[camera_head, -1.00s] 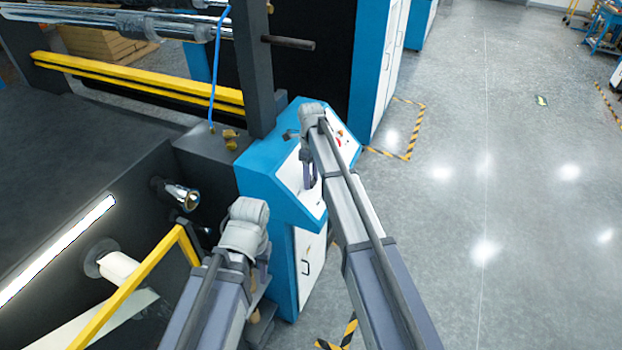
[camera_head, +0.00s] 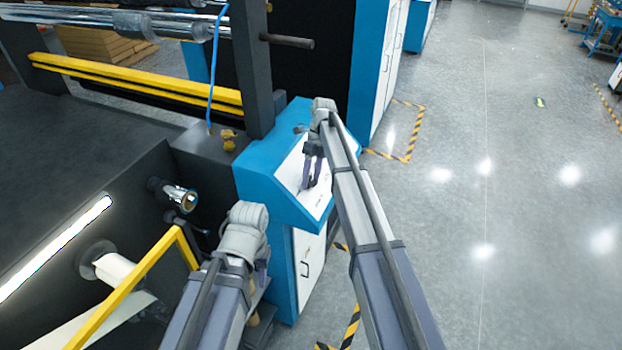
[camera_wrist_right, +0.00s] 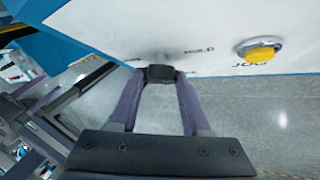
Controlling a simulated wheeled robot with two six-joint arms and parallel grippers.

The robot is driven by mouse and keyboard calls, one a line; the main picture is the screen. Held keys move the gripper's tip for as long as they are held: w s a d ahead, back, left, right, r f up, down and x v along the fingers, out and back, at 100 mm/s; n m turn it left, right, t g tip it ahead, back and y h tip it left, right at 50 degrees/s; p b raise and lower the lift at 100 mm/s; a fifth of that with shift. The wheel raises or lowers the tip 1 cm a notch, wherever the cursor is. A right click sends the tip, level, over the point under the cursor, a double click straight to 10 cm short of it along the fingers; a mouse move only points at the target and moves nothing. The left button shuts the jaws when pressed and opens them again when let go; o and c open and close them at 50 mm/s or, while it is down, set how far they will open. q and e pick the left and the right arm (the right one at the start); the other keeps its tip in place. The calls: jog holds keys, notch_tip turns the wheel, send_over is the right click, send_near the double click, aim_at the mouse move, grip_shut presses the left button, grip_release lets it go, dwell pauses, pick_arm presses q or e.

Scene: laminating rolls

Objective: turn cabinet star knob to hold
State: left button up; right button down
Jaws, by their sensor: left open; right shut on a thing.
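The blue cabinet (camera_head: 262,190) has a sloping white panel (camera_head: 290,175) facing me. My right gripper (camera_head: 312,180) reaches down to this panel. In the right wrist view, my right gripper (camera_wrist_right: 161,78) is shut on a small dark knob (camera_wrist_right: 161,72) at the panel's edge. Its star shape and pointer are mostly hidden between the fingertips, so I cannot read its setting. My left gripper (camera_head: 262,278) is open and empty, low in front of the cabinet and away from the panel.
A yellow push button (camera_wrist_right: 259,53) with a metal ring sits beside the knob on the panel. A yellow guard rail (camera_head: 135,290) and rollers are at the left. A taller blue and white cabinet (camera_head: 385,60) stands behind.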

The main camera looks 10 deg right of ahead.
aim_at(310, 180)
jog(key=shift+c, duration=1.8)
grip_release()
jog(key=shift+w+r, duration=0.1)
jog(key=shift+r, duration=0.05)
jog(key=shift+w+d+r+p, duration=0.1)
jog(key=shift+w+r+p, duration=0.05)
jog(key=shift+r+p, duration=0.45)
jog(key=shift+p+v, duration=0.9)
jog(key=shift+p, duration=0.05)
jog(key=w+d, duration=0.2)
jog(key=w, duration=0.1)
jog(key=w+d, duration=0.2)
jog(key=w, duration=0.1)
jog(key=w+d, duration=0.3)
jog(key=w, duration=0.1)
jog(key=shift+f, duration=0.2)
jog(key=shift+s+a, duration=0.1)
jog(key=shift+s, duration=0.05)
